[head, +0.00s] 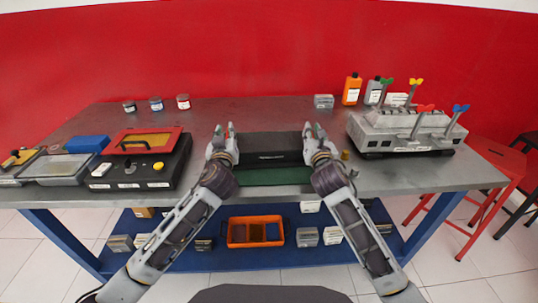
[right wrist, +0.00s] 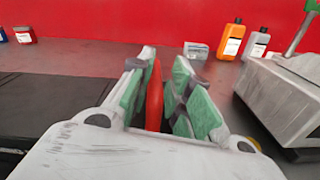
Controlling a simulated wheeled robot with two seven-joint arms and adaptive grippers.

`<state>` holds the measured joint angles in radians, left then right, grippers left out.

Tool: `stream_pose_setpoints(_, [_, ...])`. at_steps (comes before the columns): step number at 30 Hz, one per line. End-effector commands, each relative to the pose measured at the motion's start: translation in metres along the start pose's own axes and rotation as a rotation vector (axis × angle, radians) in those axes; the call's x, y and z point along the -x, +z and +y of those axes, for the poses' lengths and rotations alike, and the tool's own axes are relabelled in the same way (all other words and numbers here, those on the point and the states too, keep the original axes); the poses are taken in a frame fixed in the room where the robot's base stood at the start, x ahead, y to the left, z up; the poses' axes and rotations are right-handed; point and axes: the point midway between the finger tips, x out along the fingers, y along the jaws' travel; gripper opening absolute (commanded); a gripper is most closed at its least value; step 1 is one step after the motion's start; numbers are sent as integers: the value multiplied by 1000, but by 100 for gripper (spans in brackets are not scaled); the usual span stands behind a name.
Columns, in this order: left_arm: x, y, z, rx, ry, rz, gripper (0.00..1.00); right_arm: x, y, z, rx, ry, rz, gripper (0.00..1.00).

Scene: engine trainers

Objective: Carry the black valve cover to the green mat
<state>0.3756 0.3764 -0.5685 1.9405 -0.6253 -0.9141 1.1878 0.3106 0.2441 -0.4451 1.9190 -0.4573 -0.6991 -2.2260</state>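The black valve cover (head: 265,150) lies level between my two grippers at the middle of the table; its dark top also shows in the right wrist view (right wrist: 60,100). The green mat (head: 275,177) shows along the cover's near edge; whether the cover rests on it is hard to tell. My left gripper (head: 224,131) is at the cover's left end, its fingertips apart. My right gripper (head: 314,133) is at the right end. In the right wrist view its green-padded fingers (right wrist: 163,95) stand apart around an upright red piece (right wrist: 154,95), with a gap on the right side.
A grey engine block (head: 405,130) with coloured-handled tools stands right of my right gripper. Orange (head: 352,90) and grey bottles (head: 373,92) and a grey box (head: 324,101) are behind. A black case with a red frame (head: 140,165) is at left. Table between case and cover is clear.

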Motion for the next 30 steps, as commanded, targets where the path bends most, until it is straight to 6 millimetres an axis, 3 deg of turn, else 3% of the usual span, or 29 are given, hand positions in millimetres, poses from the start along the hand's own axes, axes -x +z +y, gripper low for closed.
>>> stream_pose_setpoints(4, [16,0,9,8,21,-1,44,1,0,7,-4,14,-1,29])
stream_pose_setpoints(30, [97,2,4,5,14,-4,44,2,-3,8,-5,15,4,29])
